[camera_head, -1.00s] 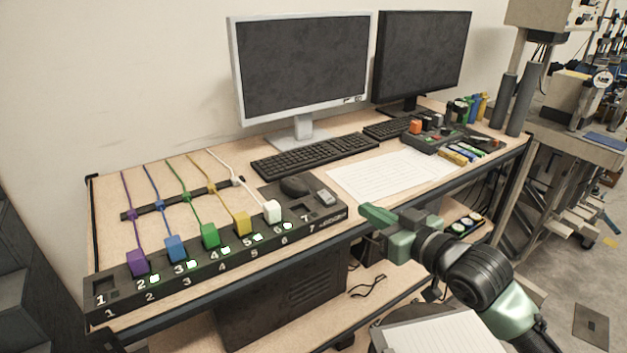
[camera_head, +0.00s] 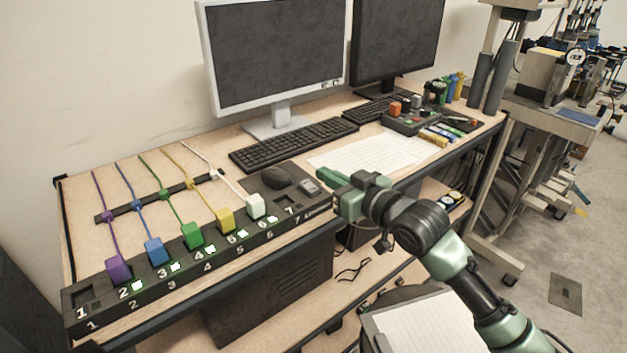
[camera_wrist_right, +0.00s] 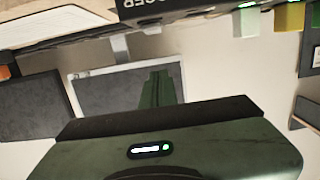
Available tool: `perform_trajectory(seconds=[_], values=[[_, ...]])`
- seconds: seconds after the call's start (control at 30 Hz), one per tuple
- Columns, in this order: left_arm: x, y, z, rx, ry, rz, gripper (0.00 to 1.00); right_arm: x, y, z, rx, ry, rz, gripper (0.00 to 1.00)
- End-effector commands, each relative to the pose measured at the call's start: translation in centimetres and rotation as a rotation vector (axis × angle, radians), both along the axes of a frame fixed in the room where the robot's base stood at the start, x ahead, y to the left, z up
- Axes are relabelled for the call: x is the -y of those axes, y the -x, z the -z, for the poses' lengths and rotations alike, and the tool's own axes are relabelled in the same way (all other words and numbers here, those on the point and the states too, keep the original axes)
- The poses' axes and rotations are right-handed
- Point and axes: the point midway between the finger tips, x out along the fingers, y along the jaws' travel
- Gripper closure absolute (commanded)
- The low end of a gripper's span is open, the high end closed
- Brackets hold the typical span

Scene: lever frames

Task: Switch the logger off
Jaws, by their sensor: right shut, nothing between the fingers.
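The logger is a long black strip (camera_head: 190,283) along the table's front left edge, numbered 1 to 7. Purple (camera_head: 118,268), blue (camera_head: 155,251), green (camera_head: 192,235), yellow (camera_head: 225,218) and white (camera_head: 256,206) plugs sit in slots 2 to 6, with green lights beside them. Slots 1 and 7 hold no plug. My right gripper (camera_head: 328,180) is shut and empty, near the strip's right end and apart from the plugs. In the right wrist view, the strip's lettering (camera_wrist_right: 145,4) shows upside down, partly cut off. My left gripper is not in view.
Cords run from the plugs to a dark rail (camera_head: 150,200). A notepad (camera_head: 430,325) lies below at front right.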

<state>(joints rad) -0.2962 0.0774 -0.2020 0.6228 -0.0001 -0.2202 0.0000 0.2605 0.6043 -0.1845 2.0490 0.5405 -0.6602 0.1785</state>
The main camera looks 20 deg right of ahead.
Motion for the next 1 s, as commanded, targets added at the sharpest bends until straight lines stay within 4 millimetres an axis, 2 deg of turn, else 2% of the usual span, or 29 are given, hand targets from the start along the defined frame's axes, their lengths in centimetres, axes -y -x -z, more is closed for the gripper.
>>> perform_trajectory(seconds=[0.03,0.2,0.3,0.5,0.9,1.0], values=[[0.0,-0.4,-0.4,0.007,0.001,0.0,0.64,-0.4,-1.2,-0.2,0.002,-0.005,0.001,1.0],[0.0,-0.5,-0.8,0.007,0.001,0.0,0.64,-1.6,-4.5,0.3,0.001,-0.003,0.0,1.0],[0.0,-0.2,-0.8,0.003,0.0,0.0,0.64,-1.6,-4.4,2.4,-0.005,-0.001,0.0,1.0],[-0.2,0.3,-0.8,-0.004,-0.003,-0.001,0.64,-1.7,-4.6,4.2,-0.001,0.0,0.0,1.0],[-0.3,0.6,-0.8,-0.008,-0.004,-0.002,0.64,-1.7,-4.6,4.5,0.0,0.0,0.0,1.0],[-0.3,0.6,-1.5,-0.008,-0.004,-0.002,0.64,-1.7,-4.7,4.3,-0.01,0.004,0.0,1.0]])
